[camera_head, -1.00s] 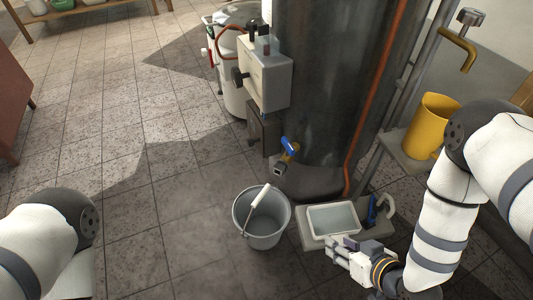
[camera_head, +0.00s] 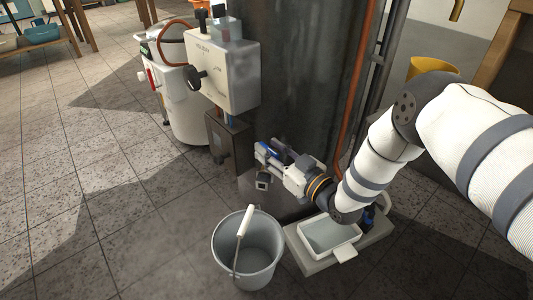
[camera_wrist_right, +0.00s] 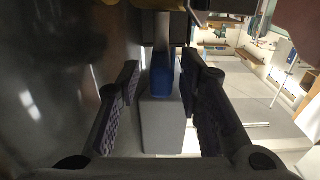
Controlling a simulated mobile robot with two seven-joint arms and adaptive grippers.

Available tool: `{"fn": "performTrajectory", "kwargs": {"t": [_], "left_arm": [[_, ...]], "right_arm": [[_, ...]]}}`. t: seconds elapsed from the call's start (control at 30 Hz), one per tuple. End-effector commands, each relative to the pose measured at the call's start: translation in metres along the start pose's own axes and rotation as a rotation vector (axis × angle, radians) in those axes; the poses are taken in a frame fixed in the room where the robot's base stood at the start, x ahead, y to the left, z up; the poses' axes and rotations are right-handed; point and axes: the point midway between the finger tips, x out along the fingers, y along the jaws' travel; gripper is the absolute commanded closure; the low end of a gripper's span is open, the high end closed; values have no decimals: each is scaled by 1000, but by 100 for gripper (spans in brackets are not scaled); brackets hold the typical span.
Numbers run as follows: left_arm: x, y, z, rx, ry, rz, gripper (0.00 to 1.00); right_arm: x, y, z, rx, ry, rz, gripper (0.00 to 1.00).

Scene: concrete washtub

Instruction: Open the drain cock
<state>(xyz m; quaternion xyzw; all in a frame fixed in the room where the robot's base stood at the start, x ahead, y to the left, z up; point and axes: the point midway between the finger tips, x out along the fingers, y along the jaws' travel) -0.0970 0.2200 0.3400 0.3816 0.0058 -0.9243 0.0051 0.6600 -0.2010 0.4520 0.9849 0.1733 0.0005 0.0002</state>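The drain cock, with a blue lever handle (camera_head: 267,154) and a dark metal spout (camera_head: 263,181), sits low on the front of the dark tank (camera_head: 305,95). My right gripper (camera_head: 274,150) reaches it from the right and partly hides it. In the right wrist view the blue handle (camera_wrist_right: 162,76) lies between the two open fingers of the right gripper (camera_wrist_right: 163,85). There are gaps on both sides, the wider one on the left. My left gripper is not in view.
A grey bucket (camera_head: 247,257) with a white-gripped handle stands on the floor in front of the cock. A shallow tray (camera_head: 313,243) on a grey base sits beside it, under my right arm. A white control box (camera_head: 228,85) is above left.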

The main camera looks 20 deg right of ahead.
Motion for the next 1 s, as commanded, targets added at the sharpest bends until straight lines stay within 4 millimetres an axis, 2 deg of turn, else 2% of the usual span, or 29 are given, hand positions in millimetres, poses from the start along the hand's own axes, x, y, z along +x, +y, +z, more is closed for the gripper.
{"fn": "performTrajectory", "kwargs": {"t": [0.13, 0.37, 0.5, 0.53, 1.0], "left_arm": [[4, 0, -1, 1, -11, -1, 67], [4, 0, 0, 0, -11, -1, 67], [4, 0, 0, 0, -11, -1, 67], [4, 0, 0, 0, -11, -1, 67], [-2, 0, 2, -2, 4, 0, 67]], "right_arm": [[12, 0, 1, 0, 0, 0, 67], [13, 0, -1, 0, 0, 0, 67], [13, 0, -1, 0, 0, 0, 96], [13, 0, -1, 0, -1, 0, 100], [12, -1, -2, 2, -2, 71, 100]]}}
